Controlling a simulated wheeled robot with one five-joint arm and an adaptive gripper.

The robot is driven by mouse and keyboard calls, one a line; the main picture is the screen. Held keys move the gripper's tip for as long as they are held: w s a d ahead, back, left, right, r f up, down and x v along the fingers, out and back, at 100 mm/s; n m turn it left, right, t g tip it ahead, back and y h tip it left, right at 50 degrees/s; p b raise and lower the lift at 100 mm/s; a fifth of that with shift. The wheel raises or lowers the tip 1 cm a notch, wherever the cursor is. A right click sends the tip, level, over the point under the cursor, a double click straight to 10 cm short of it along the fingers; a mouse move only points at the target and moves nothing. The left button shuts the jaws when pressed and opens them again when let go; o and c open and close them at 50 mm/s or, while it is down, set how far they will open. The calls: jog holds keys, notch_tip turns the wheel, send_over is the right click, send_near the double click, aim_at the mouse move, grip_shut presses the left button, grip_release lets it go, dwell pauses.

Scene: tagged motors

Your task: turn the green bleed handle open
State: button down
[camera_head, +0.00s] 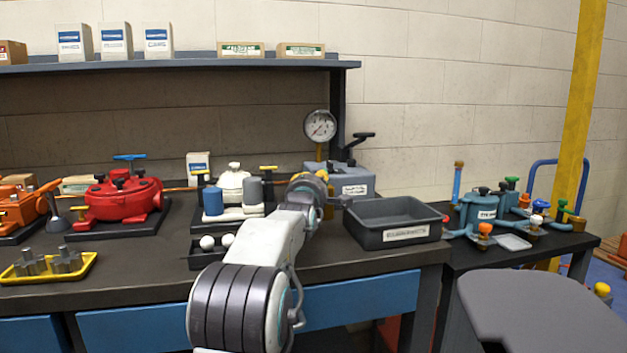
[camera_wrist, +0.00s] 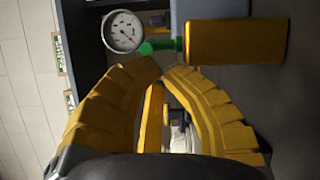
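A green handle (camera_wrist: 158,46) shows in the wrist view between the white-faced gauge (camera_wrist: 122,32) and a yellow block (camera_wrist: 237,42). It lies just beyond my fingertips, and I see no contact. In the head view my gripper (camera_head: 310,180) is in front of the grey box (camera_head: 352,184) below the gauge (camera_head: 320,126), and the green handle cannot be made out there. The yellow fingers of my gripper (camera_wrist: 162,66) come together at the tips in the wrist view, with nothing visible pinched between them.
A grey bin (camera_head: 405,238) stands right of my gripper. A white unit with blue and grey cylinders (camera_head: 212,201) and a red motor (camera_head: 124,197) are to the left. The right table holds blue units (camera_head: 478,213) with coloured knobs, some green (camera_head: 512,182).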

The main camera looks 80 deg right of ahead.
jog(key=shift+s, duration=0.2)
jog(key=shift+s, duration=0.5)
jog(key=shift+w+a+f+b, duration=0.1)
jog(key=shift+b, duration=0.25)
